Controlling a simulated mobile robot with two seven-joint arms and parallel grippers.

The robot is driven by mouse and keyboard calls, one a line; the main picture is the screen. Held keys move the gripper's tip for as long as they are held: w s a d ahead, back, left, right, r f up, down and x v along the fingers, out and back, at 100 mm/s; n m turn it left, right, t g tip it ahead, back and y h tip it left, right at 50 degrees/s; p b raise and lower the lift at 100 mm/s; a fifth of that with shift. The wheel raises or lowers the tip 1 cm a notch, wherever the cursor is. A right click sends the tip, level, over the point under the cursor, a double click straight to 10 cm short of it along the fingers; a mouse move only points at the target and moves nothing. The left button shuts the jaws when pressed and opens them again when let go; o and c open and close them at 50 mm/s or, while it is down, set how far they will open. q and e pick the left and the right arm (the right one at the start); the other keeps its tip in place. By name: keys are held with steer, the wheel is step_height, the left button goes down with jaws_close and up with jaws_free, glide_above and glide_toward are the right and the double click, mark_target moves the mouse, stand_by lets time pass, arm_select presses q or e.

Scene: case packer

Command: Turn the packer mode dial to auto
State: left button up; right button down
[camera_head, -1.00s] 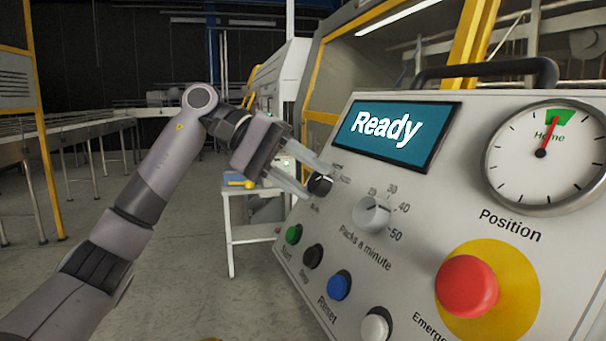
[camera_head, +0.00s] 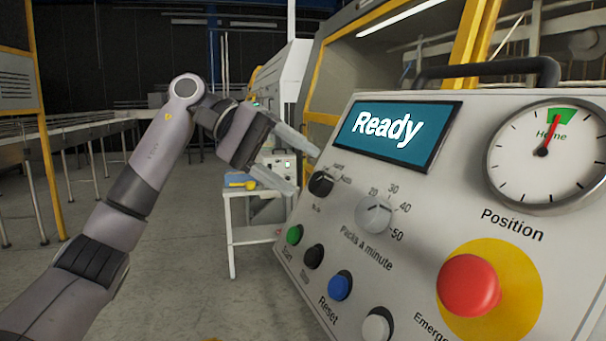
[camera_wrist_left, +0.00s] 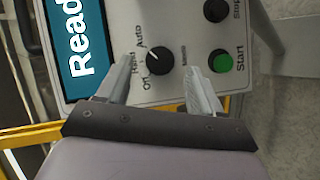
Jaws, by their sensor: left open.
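The black mode dial (camera_head: 321,183) is on the left part of the grey control panel (camera_head: 430,185), below the screen. In the left wrist view the dial (camera_wrist_left: 160,60) shows a white pointer line and the labels Off, Hand and Auto around it. The line appears to point toward the Auto label. My left gripper (camera_head: 305,170) is open and empty, just left of the dial in the head view. In the left wrist view my left gripper (camera_wrist_left: 165,75) has its fingers apart on either side of the dial, with no clear contact. My right gripper is not in view.
The screen (camera_head: 391,136) reads Ready. A speed knob (camera_head: 374,214), a green Start button (camera_head: 294,234), a black Stop button (camera_head: 314,256), a blue Reset button (camera_head: 340,285) and a red emergency button (camera_head: 468,285) are close by. Open floor lies left of the panel.

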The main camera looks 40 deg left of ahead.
arm_select(q)
steer(key=v, duration=0.4)
steer(key=shift+s+a+r, duration=0.1)
stand_by(0.5)
